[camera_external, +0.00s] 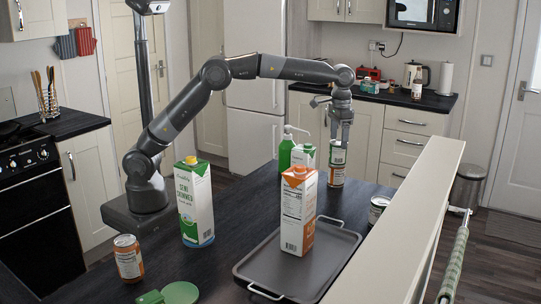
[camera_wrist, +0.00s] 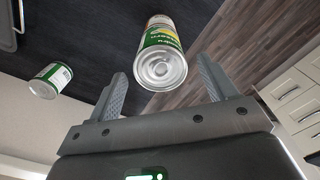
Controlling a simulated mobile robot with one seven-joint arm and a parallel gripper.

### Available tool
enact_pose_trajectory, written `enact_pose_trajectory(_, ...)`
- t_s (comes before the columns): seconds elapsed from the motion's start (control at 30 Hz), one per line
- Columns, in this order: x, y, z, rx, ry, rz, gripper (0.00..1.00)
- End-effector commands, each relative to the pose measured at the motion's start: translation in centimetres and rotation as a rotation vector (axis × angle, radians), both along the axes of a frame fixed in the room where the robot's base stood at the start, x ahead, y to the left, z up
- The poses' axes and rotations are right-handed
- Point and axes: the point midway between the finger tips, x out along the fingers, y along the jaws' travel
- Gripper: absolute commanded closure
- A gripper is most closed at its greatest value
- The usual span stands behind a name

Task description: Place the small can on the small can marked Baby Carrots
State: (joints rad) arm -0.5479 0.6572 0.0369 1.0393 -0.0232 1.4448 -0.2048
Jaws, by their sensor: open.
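A small can (camera_external: 338,153) stands on top of another small can (camera_external: 337,176) at the table's far right end, in what looks like an upright stack. In the wrist view the upper can's metal end (camera_wrist: 161,69) faces the camera, with its green label behind it. My gripper (camera_external: 343,138) is right at the top of the stack. Its fingers (camera_wrist: 160,70) are open, with visible gaps on both sides of the can in the wrist view. The label wording is too small to read for sure, so I cannot tell which can is marked Baby Carrots.
Another can (camera_external: 378,209) stands by the raised ledge (camera_external: 405,225) and shows in the wrist view (camera_wrist: 50,80). A grey tray (camera_external: 335,260) carries an orange carton (camera_external: 298,212).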

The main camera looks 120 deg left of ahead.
Motion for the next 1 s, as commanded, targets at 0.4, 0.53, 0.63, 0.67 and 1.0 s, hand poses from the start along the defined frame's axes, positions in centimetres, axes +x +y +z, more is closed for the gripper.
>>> enact_pose_trajectory(0.4,0.0,0.0,6.7,0.001,-0.001,0.0,0.23)
enact_pose_trajectory(0.53,0.0,0.0,7.1,0.0,0.0,0.0,0.23)
enact_pose_trajectory(0.63,0.0,0.0,7.1,0.001,0.001,0.0,0.23)
enact_pose_trajectory(0.67,0.0,0.0,7.1,0.0,0.001,0.0,0.23)
enact_pose_trajectory(1.0,-1.3,-5.4,10.5,0.023,-0.049,-0.08,0.23)
